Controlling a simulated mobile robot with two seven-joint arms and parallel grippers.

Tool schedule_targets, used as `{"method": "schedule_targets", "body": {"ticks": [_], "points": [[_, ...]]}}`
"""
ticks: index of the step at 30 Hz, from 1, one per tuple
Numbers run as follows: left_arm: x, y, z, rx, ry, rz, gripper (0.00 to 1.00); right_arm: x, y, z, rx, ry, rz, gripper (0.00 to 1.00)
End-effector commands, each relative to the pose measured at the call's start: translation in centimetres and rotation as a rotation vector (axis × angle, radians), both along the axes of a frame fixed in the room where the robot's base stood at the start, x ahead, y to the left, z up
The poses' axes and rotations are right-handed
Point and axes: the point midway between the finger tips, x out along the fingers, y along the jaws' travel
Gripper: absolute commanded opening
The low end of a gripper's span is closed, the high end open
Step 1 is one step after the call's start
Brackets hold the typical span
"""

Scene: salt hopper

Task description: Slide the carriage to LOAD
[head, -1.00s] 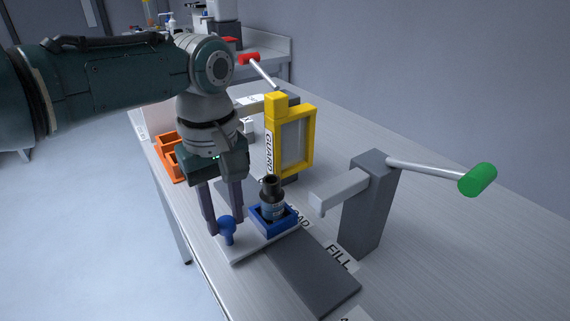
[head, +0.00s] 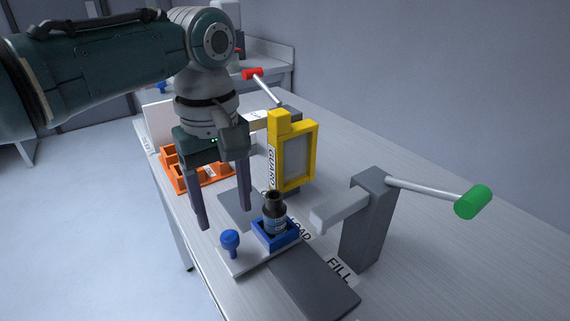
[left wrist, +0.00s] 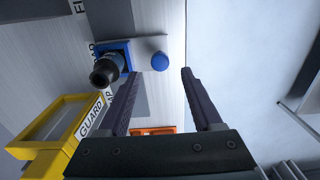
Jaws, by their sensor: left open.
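The carriage (head: 245,262) is a pale plate on a dark grey rail (head: 310,285). The holder stands beside the LOAD label (head: 299,230), which is partly hidden. My left gripper (head: 224,216) is open and empty, above and behind the knob, with its fingers apart from it. In the left wrist view the knob (left wrist: 159,61) shows beyond the open fingertips, with the bottle (left wrist: 105,71) to its left. My right gripper is out of view.
A yellow GUARD frame (head: 274,150) stands behind the holder. A grey post (head: 362,235) with a green-ended lever (head: 472,202) stands right, near the FILL label (head: 339,270). A red-ended lever (head: 253,74) and orange trays (head: 185,180) are farther back. The bench's right side is clear.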

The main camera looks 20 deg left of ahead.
Motion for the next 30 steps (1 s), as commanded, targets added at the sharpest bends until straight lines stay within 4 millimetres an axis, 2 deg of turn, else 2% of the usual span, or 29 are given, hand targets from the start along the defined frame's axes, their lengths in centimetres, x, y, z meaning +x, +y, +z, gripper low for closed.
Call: {"method": "schedule_targets", "body": {"ticks": [1,4,11,24,28,30], "points": [[0.1,0.0,1.3,-0.001,-0.003,-0.001,0.67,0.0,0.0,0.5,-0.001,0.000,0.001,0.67],[0.0,0.0,3.1,0.000,-0.002,-0.001,0.67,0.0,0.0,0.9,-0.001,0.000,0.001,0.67],[0.0,0.0,4.9,-0.001,-0.001,0.001,0.67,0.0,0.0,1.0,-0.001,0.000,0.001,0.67],[-0.1,-0.1,4.8,-0.002,0.001,-0.008,0.67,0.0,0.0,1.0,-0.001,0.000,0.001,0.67],[-1.5,-1.3,3.5,-0.017,-0.007,-0.109,0.67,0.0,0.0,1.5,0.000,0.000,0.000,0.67],[-3.1,-2.6,2.3,-0.036,-0.022,-0.222,0.67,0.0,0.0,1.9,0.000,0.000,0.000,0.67]]}}
